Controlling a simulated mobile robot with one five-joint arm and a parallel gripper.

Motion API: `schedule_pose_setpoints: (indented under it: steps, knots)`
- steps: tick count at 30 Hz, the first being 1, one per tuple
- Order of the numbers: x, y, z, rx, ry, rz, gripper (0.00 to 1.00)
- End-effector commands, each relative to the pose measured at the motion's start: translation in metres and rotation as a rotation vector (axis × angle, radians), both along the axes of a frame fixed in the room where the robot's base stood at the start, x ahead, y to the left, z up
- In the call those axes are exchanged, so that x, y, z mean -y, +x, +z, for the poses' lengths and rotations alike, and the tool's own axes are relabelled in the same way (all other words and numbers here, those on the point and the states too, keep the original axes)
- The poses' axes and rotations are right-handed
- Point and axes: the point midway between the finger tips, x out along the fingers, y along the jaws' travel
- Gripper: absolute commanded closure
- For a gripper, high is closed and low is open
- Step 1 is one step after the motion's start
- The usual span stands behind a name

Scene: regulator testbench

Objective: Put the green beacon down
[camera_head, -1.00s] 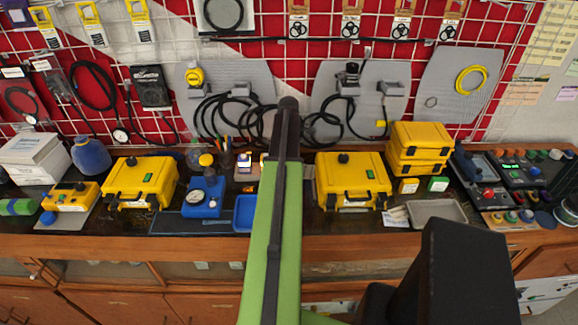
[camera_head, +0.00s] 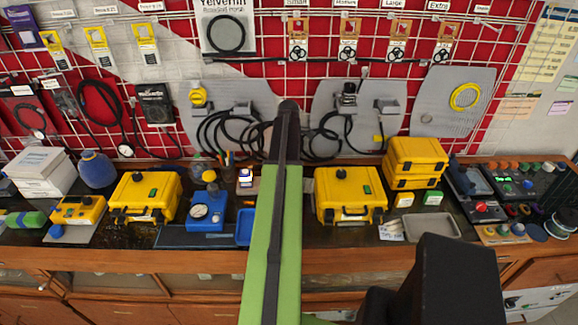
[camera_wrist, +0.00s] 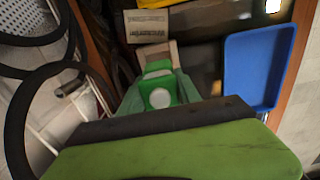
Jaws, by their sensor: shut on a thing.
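The green beacon (camera_wrist: 160,94), a bright green block with a pale round spot, shows in the middle of the wrist view. My gripper (camera_wrist: 158,88) is shut on it, with a dull green finger along each side. Below it, my own dark and green arm parts fill the wrist view. I cannot tell whether the beacon touches the surface beneath. In the head view my arm hides the gripper and the beacon.
A blue tray (camera_wrist: 257,70) lies right of the beacon in the wrist view. A labelled box (camera_wrist: 146,27) stands beyond it and black cables (camera_wrist: 40,90) hang at left. In the head view, yellow cases (camera_head: 350,197) and a grey tray (camera_head: 432,227) crowd the bench.

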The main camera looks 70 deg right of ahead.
Motion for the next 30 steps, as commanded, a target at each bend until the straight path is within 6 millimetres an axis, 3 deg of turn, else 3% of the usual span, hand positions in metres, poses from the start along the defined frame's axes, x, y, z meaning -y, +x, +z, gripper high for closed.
schedule_pose_setpoints:
  steps: [1, 3, 11, 14, 21, 24, 30]
  knots:
    - [0.0, 0.0, 0.023, 0.0, 0.0, 0.0, 1.0]
    - [0.0, 0.0, 0.034, 0.0, 0.0, 0.0, 1.0]
    - [-0.006, -0.001, 0.041, 0.0, 0.0, -0.001, 1.0]
    - [-0.031, -0.003, 0.043, 0.0, 0.0, -0.008, 1.0]
    - [-0.13, -0.013, 0.05, 0.0, 0.0, -0.042, 1.0]
    - [-0.158, -0.016, 0.052, 0.0, 0.0, -0.055, 1.0]
    - [-0.174, -0.018, 0.052, 0.0, 0.0, -0.066, 1.0]
